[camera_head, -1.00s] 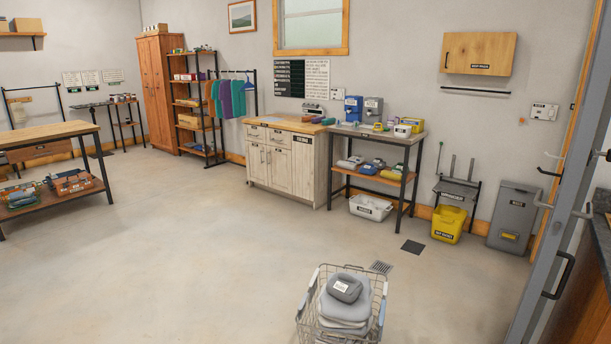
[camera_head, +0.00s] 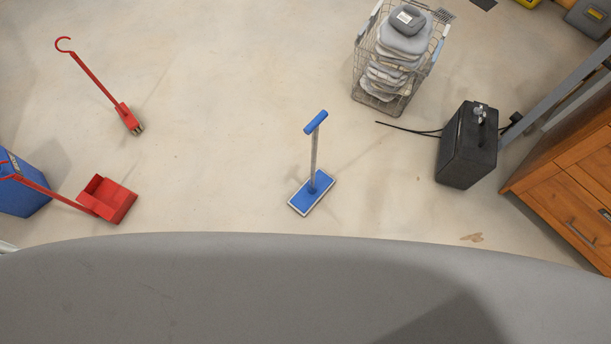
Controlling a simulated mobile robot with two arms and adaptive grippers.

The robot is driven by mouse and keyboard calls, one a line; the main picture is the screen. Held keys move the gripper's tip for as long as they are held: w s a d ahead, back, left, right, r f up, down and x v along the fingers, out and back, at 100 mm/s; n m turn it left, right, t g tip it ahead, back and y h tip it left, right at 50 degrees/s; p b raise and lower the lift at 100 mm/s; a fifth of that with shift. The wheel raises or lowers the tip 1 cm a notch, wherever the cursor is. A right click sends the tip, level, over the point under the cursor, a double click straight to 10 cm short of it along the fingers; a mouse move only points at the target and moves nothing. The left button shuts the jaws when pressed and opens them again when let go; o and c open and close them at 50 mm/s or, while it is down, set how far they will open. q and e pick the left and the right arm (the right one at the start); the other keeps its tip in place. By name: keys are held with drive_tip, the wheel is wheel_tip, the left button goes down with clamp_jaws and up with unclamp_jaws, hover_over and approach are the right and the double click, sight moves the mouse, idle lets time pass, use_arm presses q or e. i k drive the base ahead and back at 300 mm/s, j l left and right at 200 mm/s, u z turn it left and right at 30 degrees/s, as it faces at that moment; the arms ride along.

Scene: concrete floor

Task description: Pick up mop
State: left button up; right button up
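A mop (camera_head: 314,155) stands on the concrete floor near the middle of the head view. It has a blue grip at the top, a grey pole and a flat blue head with a white edge on the floor. It stands apart from other objects, just beyond the large grey surface of my own body at the bottom. Neither of my grippers shows in the view.
A wire basket (camera_head: 360,75) with stacked grey cloths stands behind right. A black box (camera_head: 466,150) with a cable and a wooden cabinet (camera_head: 570,190) are at right. A red dustpan (camera_head: 108,200), red brush (camera_head: 126,117) and blue bin (camera_head: 22,190) are at left. Floor around the mop is clear.

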sight(311, 192)
drive_tip(key=i+l+u, duration=0.2)
drive_tip(key=u, duration=0.2)
drive_tip(key=i+l+u, duration=0.2)
drive_tip(key=u, duration=0.25)
drive_tip(key=l, duration=0.1)
